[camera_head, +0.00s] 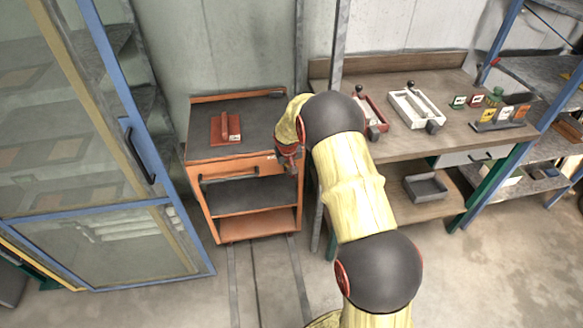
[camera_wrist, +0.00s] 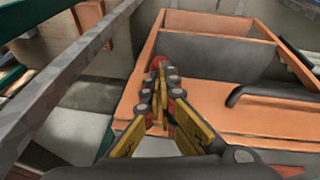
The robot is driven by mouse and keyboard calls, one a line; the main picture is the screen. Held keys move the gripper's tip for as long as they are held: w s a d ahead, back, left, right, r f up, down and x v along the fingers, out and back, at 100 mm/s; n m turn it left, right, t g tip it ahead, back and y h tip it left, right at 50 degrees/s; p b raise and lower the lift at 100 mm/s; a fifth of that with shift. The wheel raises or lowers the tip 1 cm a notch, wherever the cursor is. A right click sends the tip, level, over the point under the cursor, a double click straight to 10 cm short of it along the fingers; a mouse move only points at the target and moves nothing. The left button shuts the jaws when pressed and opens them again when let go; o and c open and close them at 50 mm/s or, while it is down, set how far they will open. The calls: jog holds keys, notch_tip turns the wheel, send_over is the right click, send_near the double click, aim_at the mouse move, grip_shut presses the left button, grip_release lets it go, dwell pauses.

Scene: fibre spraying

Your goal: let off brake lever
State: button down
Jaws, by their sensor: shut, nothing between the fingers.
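An orange cart (camera_head: 232,229) with a grey top and open shelves stands against the back wall. It also fills much of the wrist view (camera_wrist: 210,22). My gripper (camera_head: 289,165) is at the right front corner of the cart, below its top. In the wrist view my gripper (camera_wrist: 159,72) is shut, its yellow fingers brought together. A small red rounded part (camera_wrist: 160,61) shows right at the fingertips, and it may be the brake lever's knob. I cannot tell if the fingers touch it. The rest of the lever is hidden.
The cart's black handle (camera_head: 229,173) runs along its front. A red tool (camera_head: 226,128) lies on top. Right of my arm is a workbench (camera_head: 360,87) with red and white fixtures. A blue-framed glass cabinet (camera_head: 128,255) stands left. Floor tracks run before the cart.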

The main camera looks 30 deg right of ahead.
notch_tip(320, 180, down, 7)
jog(key=s+b, duration=0.2)
jog(key=b, duration=0.1)
jog(key=shift+s+a+f, duration=0.2)
jog(key=shift+a, duration=0.15)
dwell(0.4)
dwell(0.5)
